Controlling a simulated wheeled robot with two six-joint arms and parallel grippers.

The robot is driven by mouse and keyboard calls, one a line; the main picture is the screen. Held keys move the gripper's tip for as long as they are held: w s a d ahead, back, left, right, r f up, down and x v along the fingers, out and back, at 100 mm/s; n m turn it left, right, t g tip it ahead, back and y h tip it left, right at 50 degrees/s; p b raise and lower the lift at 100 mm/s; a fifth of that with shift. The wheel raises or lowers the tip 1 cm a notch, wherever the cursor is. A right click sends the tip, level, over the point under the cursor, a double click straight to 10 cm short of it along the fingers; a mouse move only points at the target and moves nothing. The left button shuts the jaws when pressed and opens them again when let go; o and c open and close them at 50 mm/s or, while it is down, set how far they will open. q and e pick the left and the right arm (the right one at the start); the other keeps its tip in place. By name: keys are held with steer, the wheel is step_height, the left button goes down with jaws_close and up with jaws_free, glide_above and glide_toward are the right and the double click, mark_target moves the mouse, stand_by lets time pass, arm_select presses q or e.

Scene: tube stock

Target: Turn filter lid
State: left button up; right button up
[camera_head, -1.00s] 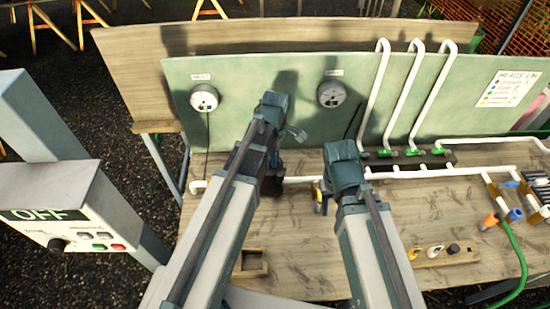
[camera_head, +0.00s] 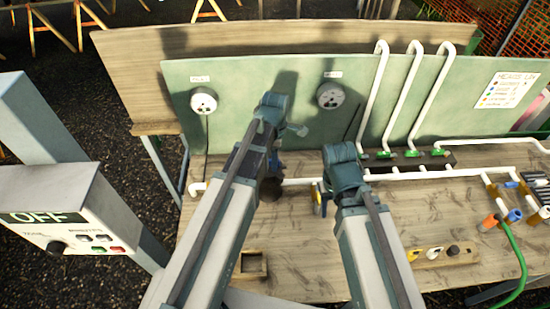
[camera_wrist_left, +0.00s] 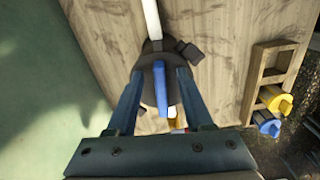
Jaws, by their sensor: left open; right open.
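The filter (camera_wrist_left: 150,93) is a dark round body with a raised blue bar (camera_wrist_left: 160,85) on its lid, at the upper middle of the left wrist view. In the head view its dark shape (camera_head: 270,190) shows partly behind my left arm. My left gripper (camera_wrist_left: 157,75) is open, with one finger on each side of the lid and the blue bar between them. I cannot tell whether the fingers touch it. My right gripper (camera_head: 343,168) is over the bench, right of the left one. Its fingers are mostly hidden behind its own wrist.
A blue and yellow fitting (camera_head: 320,198) stands between my arms. White pipe (camera_head: 300,181) runs along the back of the bench, below the green panel (camera_head: 240,85). A small wooden box (camera_head: 250,265) sits near the front edge. The control box (camera_head: 75,210) is at left.

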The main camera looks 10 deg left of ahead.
arm_select(q)
step_height(320, 180, up, 14)
steer(key=p, duration=1.4)
steer(key=shift+f, duration=0.15)
steer(key=s+d+f+m+b, duration=0.4)
steer(key=s+f+m+b, duration=0.3)
steer(key=f+m+b, duration=0.3)
steer(key=s+d+f+m+y+b, duration=0.1)
steer(key=s+d+f+m+b, duration=0.3)
steer(key=m, duration=0.9)
steer(key=s+f+b, duration=0.3)
steer(key=f+b, duration=0.2)
steer(key=b, duration=0.1)
steer(key=shift+s+f+m, duration=0.3)
steer(key=shift+f+m, duration=0.05)
steer(key=shift+m, duration=0.05)
